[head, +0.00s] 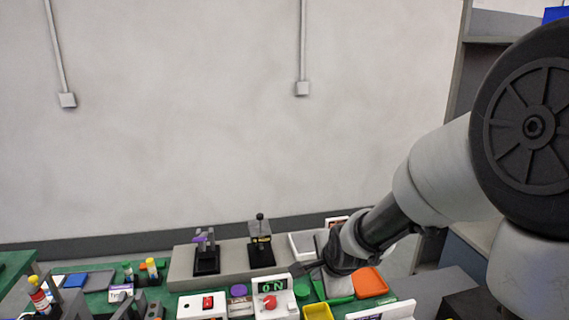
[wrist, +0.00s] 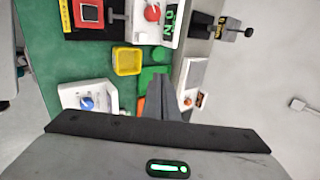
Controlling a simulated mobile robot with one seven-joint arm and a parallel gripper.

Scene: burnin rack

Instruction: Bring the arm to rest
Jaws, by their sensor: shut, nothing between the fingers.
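My gripper (head: 306,267) shows in the head view at the end of my arm, which reaches down from the right over the bench. Its fingers are shut with nothing between them. In the wrist view the shut fingers (wrist: 167,94) point up from the dark palm. They are above the green tray (head: 338,285) and beside the display box reading "ON" (head: 272,287). I cannot tell how far above the bench they are.
Bottles (head: 38,296) stand at the left. A shelf (head: 466,70) is at right. The space above the bench's left is clear.

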